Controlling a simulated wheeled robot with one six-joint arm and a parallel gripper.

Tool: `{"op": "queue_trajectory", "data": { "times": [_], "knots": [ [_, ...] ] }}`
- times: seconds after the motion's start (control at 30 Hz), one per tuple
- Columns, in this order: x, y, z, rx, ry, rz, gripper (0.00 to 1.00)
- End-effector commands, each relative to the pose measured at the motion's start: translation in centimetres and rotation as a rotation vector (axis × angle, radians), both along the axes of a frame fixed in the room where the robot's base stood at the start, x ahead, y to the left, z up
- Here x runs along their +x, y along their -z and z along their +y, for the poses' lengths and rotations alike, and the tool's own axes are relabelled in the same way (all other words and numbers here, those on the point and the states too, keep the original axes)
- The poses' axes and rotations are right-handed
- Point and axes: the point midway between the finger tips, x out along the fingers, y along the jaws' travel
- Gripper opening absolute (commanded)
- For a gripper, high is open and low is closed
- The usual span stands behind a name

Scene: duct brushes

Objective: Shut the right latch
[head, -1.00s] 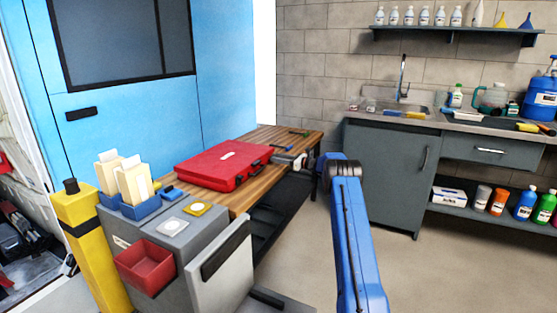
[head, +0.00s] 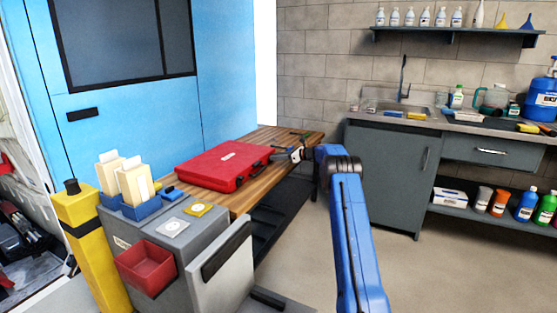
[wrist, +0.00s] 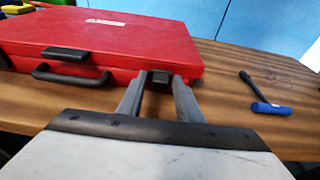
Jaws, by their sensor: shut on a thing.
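The red case (head: 215,168) lies closed on the wooden bench. In the wrist view the case (wrist: 120,35) shows its front edge, with a black carry handle (wrist: 70,77) and a black left latch (wrist: 66,53) above it. The black right latch (wrist: 159,77) sits at the front right, between the tips of my gripper (wrist: 158,84). My gripper is shut on it, one grey finger at each side. In the head view my gripper (head: 291,155) is at the right end of the case; the latch is too small there to tell its angle.
The wooden bench (wrist: 230,75) is clear right of the case except for a blue-handled tool (wrist: 268,105). A grey cabinet with a red bin (head: 146,265) stands at the near end. A sink counter (head: 420,124) stands to the right.

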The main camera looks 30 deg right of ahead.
Motion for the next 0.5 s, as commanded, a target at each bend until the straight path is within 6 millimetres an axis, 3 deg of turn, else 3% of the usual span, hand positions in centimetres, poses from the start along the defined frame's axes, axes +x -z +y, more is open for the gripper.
{"op": "queue_trajectory", "data": {
  "times": [0.5],
  "knots": [
    [0.98, -1.08, 0.71, -0.156, 0.000, 0.195, 0.10]
  ]
}}
